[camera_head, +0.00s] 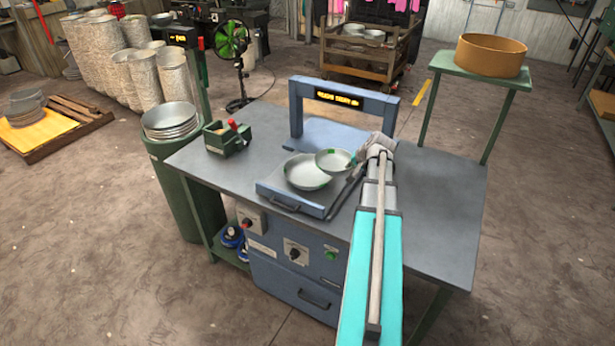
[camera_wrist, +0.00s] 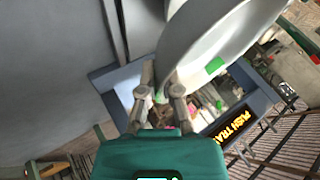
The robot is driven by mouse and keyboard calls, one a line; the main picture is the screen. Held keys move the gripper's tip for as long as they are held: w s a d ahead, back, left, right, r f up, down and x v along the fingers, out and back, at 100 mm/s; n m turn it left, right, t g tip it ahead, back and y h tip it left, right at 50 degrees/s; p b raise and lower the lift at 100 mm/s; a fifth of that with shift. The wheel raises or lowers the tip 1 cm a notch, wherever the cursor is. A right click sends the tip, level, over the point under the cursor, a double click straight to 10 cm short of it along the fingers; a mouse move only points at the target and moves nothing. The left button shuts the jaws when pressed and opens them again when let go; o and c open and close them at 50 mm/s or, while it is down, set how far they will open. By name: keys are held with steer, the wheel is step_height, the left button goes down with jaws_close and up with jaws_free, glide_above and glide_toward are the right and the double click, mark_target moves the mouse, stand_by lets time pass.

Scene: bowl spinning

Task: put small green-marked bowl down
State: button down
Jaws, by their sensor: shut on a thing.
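The small green-marked bowl (camera_head: 335,160) is pale metal with green marks on its rim. My gripper (camera_head: 354,161) is shut on its right edge in the head view. In the wrist view the bowl (camera_wrist: 215,35) fills the top, a green patch inside it, and my gripper fingers (camera_wrist: 161,92) are at its rim. A larger pale bowl (camera_head: 304,175), also green-marked, sits on the blue tray (camera_head: 275,198). The small bowl overlaps this bowl's right edge in the head view; I cannot tell whether they touch.
The tray lies on a grey table (camera_head: 435,215), before a blue arch (camera_head: 345,88) with a lit sign. A green box (camera_head: 228,142) with a red handle is at the table's left. Stacked bowls (camera_head: 170,120) stand on a green drum beside it. The table's right side is mostly clear.

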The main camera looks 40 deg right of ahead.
mark_target(329, 159)
steer(key=a+r+n+y+p, duration=0.3)
steer(key=a+r+n+p, duration=0.1)
steer(key=a, duration=0.5)
steer(key=shift+a+r+p, duration=0.35)
steer(key=shift+r+p, duration=0.2)
steer(key=shift+r, duration=0.25)
steer(key=w+d+f+b, duration=0.1)
steer(key=w, duration=0.1)
steer(key=w+d+f+b, duration=0.1)
steer(key=w+d, duration=0.1)
steer(key=w+d+f+b, duration=0.2)
steer(key=w, duration=0.1)
steer(key=shift+d+f, duration=0.1)
steer(key=shift+d, duration=0.1)
steer(key=w+d+f+b, duration=0.1)
steer(key=w+f+b, duration=0.1)
steer(key=f+b, duration=0.1)
steer(key=w+d+f+b, duration=0.1)
steer(key=b, duration=0.1)
steer(key=shift+w+d+f, duration=0.25)
steer(key=shift+d+f, duration=0.05)
steer(key=shift+f, duration=0.1)
